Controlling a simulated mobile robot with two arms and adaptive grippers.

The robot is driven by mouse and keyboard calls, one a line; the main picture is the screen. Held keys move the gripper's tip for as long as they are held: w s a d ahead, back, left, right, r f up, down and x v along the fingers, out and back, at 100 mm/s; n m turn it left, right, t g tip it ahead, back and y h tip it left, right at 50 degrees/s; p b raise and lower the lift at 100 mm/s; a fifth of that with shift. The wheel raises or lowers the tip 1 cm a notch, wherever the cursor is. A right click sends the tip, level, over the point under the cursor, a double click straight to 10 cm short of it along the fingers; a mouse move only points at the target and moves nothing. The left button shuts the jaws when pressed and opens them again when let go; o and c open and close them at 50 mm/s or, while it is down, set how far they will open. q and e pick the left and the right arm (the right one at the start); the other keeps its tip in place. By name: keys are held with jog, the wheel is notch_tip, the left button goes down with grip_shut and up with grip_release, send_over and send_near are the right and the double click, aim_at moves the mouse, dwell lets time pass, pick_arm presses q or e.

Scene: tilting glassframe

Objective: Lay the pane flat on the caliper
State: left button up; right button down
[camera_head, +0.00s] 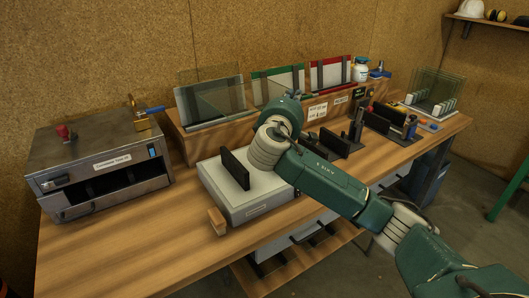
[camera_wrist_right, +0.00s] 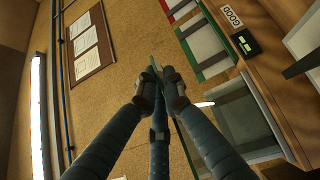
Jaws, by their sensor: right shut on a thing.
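My right gripper (camera_wrist_right: 160,84) is shut on a thin glass pane, whose greenish edge (camera_wrist_right: 186,146) runs between the fingers in the wrist view. In the head view my right arm reaches over the bench and its wrist hides the fingers. A clear, tilted pane (camera_head: 226,98) shows just left of that wrist, in front of the back racks; its outline is faint. A low grey box with an upright black plate (camera_head: 235,169) stands on the bench below the wrist. I cannot tell whether this is the caliper. My left gripper is out of view.
A grey metal oven-like box (camera_head: 98,160) stands at the left. Wooden racks with white-, green- and red-edged slots (camera_head: 215,136) line the back. Dark tools (camera_head: 332,143) and a rack of upright panes (camera_head: 437,90) stand to the right. A small wooden block (camera_head: 217,221) sits by the grey box.

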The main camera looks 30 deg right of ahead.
notch_tip(320, 180, down, 19)
jog(key=shift+r+p, duration=0.2)
jog(key=shift+p, duration=1.05)
jog(key=c, duration=1.9)
grip_release()
jog(key=shift+f, duration=0.15)
